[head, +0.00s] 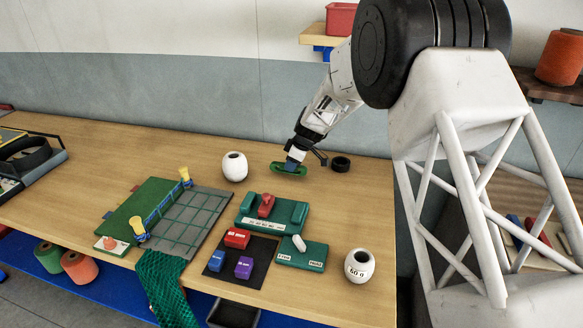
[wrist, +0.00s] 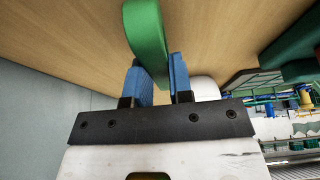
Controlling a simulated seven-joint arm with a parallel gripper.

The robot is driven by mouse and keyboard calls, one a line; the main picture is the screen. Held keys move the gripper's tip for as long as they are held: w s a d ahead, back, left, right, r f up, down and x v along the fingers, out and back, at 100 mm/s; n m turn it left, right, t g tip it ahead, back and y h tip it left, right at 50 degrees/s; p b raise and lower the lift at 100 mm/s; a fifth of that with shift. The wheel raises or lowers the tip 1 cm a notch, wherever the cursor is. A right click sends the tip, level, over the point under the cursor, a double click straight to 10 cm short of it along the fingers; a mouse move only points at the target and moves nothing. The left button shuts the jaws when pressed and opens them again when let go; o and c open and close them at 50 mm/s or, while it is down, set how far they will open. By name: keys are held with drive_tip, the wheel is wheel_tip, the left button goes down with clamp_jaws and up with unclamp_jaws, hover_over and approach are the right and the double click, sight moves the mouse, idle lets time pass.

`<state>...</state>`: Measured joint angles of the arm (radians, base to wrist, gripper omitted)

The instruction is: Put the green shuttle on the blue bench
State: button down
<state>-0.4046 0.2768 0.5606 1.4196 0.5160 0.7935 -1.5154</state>
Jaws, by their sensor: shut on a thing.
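The green shuttle (head: 281,169) is in my gripper (head: 292,163) at the back of the wooden table in the head view. In the wrist view my gripper (wrist: 161,82) has its two blue fingers on either side of the green shuttle (wrist: 145,30), which sticks out past them. The head view does not clearly show the gap between shuttle and table top. A small blue block-like piece (head: 217,260) sits on a dark mat (head: 212,271) at the front; it may be the blue bench, but it is too small to be sure.
Red (head: 237,238) and purple (head: 244,267) pieces share the mat. A teal rack (head: 272,222) holding a red piece stands behind it. White jars stand left of my gripper (head: 235,167) and front right (head: 359,266). A black ring (head: 341,163) lies right of my gripper.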

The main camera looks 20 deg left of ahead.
drive_tip(key=shift+f, duration=0.6)
drive_tip(key=shift+f, duration=0.15)
drive_tip(key=c, duration=1)
unclamp_jaws()
drive_tip(key=v, duration=1.2)
